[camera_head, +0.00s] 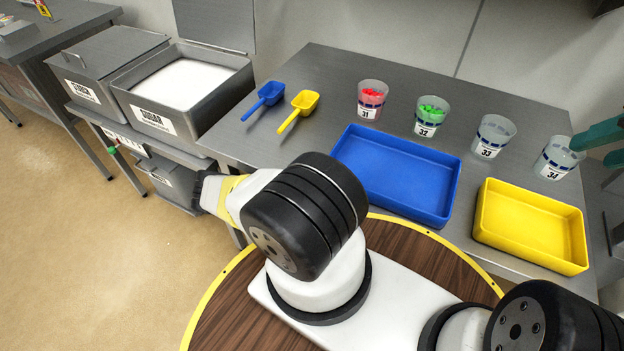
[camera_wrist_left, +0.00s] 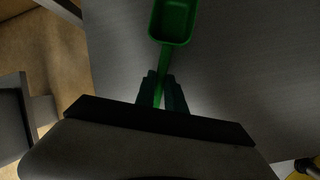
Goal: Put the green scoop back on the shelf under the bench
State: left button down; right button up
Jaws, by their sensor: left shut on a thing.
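The green scoop (camera_wrist_left: 174,22) shows in the left wrist view, its bowl at the top edge and its handle running down between my fingers. My left gripper (camera_wrist_left: 161,80) is shut on the handle. A grey surface (camera_wrist_left: 240,60) lies behind the scoop; I cannot tell whether they touch. In the head view my left arm reaches left past the bench (camera_head: 310,85), and its gripper and the scoop are hidden. My right gripper (camera_head: 590,149) is at the right edge of the head view, fingers apart and empty.
Blue (camera_head: 267,96) and yellow (camera_head: 302,106) scoops lie on the bench. Several numbered cups, a blue tray (camera_head: 443,218) and a yellow tray (camera_head: 574,264) stand to the right. A sugar bin (camera_head: 190,112) and a starch bin (camera_head: 95,60) are at left. The left floor is clear.

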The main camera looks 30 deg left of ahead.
pick_arm(q)
jog(key=shift+f, duration=0.15)
jog(key=c, duration=1.4)
grip_release()
jog(key=v, duration=1.2)
